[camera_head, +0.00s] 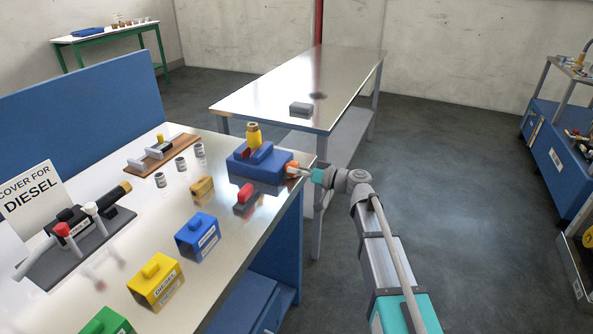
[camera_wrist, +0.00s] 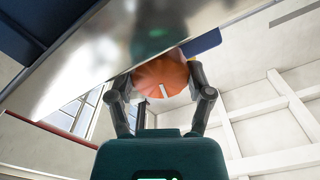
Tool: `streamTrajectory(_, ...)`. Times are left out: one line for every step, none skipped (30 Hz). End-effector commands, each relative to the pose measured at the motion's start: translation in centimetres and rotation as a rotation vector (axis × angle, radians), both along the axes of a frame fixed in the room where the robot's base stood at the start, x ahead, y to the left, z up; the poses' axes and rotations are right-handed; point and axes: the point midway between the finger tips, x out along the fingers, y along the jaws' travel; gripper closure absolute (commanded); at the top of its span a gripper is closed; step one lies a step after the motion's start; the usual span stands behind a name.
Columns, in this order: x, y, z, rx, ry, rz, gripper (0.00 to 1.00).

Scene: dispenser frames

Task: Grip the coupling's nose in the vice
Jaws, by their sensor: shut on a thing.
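An orange knob (camera_head: 292,168) sticks out of the vice's right side. My gripper (camera_head: 302,171) reaches it from the right, past the bench edge. In the wrist view my gripper (camera_wrist: 162,84) has a finger on each side of the round orange knob (camera_wrist: 160,72) and is shut on it. A white mark shows on the knob's face.
On the bench (camera_head: 230,222) stand a red-topped block (camera_head: 246,200), a small yellow block (camera_head: 203,188), blue (camera_head: 198,236) and yellow (camera_head: 155,283) covers, several small cans, and a pipe fixture (camera_head: 75,238). A second table (camera_head: 300,80) stands behind. Open floor lies right of my arm.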

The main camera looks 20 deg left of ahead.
Motion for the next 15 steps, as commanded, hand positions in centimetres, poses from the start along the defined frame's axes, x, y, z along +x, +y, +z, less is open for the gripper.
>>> streamTrajectory(0.04,0.06,0.03,0.001,0.001,0.0,0.81)
streamTrajectory(0.05,0.07,0.02,0.001,0.001,0.0,0.81)
streamTrajectory(0.04,0.07,0.03,0.001,0.0,0.0,0.81)
streamTrajectory(0.04,0.07,0.03,0.001,0.0,0.0,0.81)
streamTrajectory(0.04,0.07,0.03,0.001,0.0,0.0,0.81)
streamTrajectory(0.05,0.07,0.03,0.001,0.0,0.0,0.81)
streamTrajectory(0.05,0.08,0.03,0.001,0.0,0.0,0.3)
streamTrajectory(0.05,0.08,0.03,0.001,-0.001,0.0,0.24)
streamTrajectory(0.04,0.07,0.03,0.001,-0.001,0.0,0.17)
streamTrajectory(0.04,0.07,0.03,0.001,-0.001,0.0,0.11)
streamTrajectory(0.04,0.07,0.03,0.001,-0.001,0.0,0.05)
streamTrajectory(0.03,0.06,0.02,0.001,-0.001,0.0,0.0)
streamTrajectory(0.03,0.06,0.02,0.001,-0.001,0.0,0.0)
streamTrajectory(0.01,0.06,0.02,0.0,-0.001,0.0,0.0)
streamTrajectory(0.02,0.06,0.01,0.0,-0.001,0.0,0.0)
